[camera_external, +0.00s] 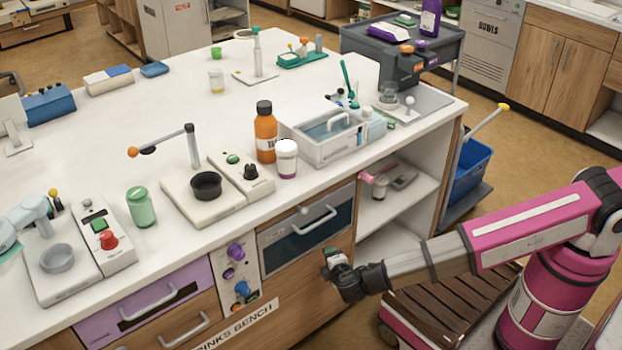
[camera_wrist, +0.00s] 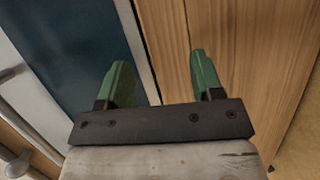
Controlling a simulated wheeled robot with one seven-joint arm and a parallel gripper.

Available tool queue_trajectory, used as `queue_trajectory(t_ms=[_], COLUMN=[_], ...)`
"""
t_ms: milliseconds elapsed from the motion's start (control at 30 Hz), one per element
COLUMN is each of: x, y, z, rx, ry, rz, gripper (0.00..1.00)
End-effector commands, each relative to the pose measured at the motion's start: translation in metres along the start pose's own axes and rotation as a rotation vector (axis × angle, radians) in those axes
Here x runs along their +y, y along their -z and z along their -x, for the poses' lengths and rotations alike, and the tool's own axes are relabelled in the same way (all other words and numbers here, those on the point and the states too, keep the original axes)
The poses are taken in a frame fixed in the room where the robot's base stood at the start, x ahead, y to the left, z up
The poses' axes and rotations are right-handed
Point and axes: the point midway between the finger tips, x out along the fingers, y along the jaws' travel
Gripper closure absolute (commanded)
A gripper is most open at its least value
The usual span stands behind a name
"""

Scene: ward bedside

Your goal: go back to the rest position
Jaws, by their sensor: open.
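My gripper (camera_external: 332,256) is in front of the bench's front face, a little below the worktop edge. It is near the right end of the dark glass door with the bar handle (camera_external: 314,221). In the wrist view my gripper (camera_wrist: 158,82) has its two green fingers apart, with nothing between them. Behind the fingers are the dark glass door (camera_wrist: 75,45) with its pale frame and a wooden panel (camera_wrist: 235,50). I cannot tell how far the fingertips are from these surfaces.
The white worktop (camera_external: 110,140) carries an orange bottle (camera_external: 265,135), a white-lidded jar (camera_external: 286,160) and a grey-white bin (camera_external: 325,150). Open shelves (camera_external: 400,205) are right of the door. A blue bin (camera_external: 472,172) stands beyond the bench end. A purple drawer (camera_external: 140,305) is at lower left.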

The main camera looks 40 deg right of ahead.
Motion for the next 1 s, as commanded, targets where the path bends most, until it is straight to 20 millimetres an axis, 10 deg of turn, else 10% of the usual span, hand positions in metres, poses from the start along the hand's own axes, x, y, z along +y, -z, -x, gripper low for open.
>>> queue_trajectory(t_ms=[100, 300, 1000], x=[0.001, -0.004, -0.002], y=[-0.078, -0.167, -0.333], z=[-0.024, -0.056, -0.15], rx=[-0.089, -0.195, -0.481], ry=[0.128, 0.335, 0.809], rz=[0.049, 0.062, -0.506], gripper=[0.4, 0.4, 0.4])
